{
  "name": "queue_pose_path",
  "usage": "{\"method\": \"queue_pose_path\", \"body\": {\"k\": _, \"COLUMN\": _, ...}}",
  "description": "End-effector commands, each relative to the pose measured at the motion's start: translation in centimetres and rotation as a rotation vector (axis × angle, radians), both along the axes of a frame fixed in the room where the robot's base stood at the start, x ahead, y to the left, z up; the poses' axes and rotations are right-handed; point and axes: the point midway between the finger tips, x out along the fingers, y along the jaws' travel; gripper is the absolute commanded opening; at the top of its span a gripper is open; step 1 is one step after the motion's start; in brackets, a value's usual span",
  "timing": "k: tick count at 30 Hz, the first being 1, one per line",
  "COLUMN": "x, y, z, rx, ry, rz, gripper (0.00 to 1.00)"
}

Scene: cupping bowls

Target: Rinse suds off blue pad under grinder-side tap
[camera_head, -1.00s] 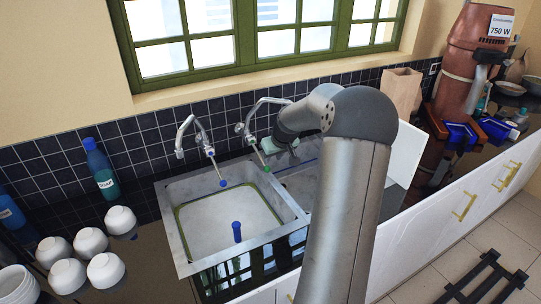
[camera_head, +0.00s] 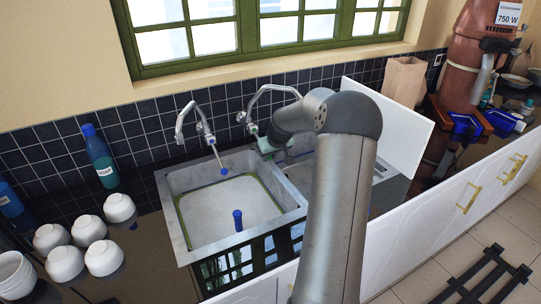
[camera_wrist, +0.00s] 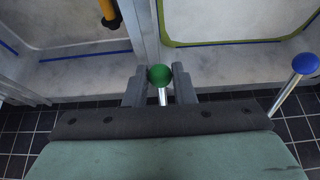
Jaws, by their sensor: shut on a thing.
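The grinder-side tap (camera_head: 262,92) is the right one of two behind the double sink. My gripper (camera_head: 262,147) is at this tap's lever, above the sink's back edge. In the wrist view my gripper (camera_wrist: 160,88) has its fingers on either side of the green knob (camera_wrist: 160,75) and is shut on this lever. The left tap (camera_head: 187,118) has a lever with a blue knob (camera_head: 224,171), which also shows in the wrist view (camera_wrist: 306,63). I cannot make out a blue pad or suds. My arm hides much of the right basin.
The left basin (camera_head: 180,230) has a blue upright plug (camera_head: 238,218). A yellow-orange upright piece (camera_wrist: 108,12) shows in the wrist view. A white panel (camera_head: 395,118) stands behind my arm. Several white bowls (camera_head: 88,229) and a soap bottle (camera_head: 98,155) are at left; the copper grinder (camera_head: 462,75) is at right.

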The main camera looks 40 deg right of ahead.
Motion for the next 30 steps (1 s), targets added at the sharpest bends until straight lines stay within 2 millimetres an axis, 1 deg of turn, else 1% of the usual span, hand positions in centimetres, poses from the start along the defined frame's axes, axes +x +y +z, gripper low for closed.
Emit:
{"method": "queue_pose_path", "body": {"k": 1, "x": 0.1, "y": 0.0, "z": 0.6, "rx": 0.001, "ry": 0.007, "rz": 0.001, "gripper": 0.10}}
{"method": "queue_pose_path", "body": {"k": 3, "x": 0.0, "y": 0.1, "z": 1.0, "rx": 0.005, "ry": 0.028, "rz": 0.002, "gripper": 0.10}}
{"method": "queue_pose_path", "body": {"k": 15, "x": -0.4, "y": 0.1, "z": 2.6, "rx": 0.028, "ry": 0.148, "rz": 0.001, "gripper": 0.10}}
{"method": "queue_pose_path", "body": {"k": 19, "x": -0.5, "y": 0.1, "z": 2.8, "rx": 0.032, "ry": 0.177, "rz": 0.001, "gripper": 0.10}}
{"method": "queue_pose_path", "body": {"k": 28, "x": -0.7, "y": 0.1, "z": 2.5, "rx": 0.036, "ry": 0.190, "rz": 0.001, "gripper": 0.11}}
{"method": "queue_pose_path", "body": {"k": 29, "x": -0.7, "y": 0.1, "z": 2.5, "rx": 0.036, "ry": 0.190, "rz": 0.001, "gripper": 0.26}}
{"method": "queue_pose_path", "body": {"k": 30, "x": -0.7, "y": 0.1, "z": 2.5, "rx": 0.036, "ry": 0.190, "rz": 0.001, "gripper": 0.37}}
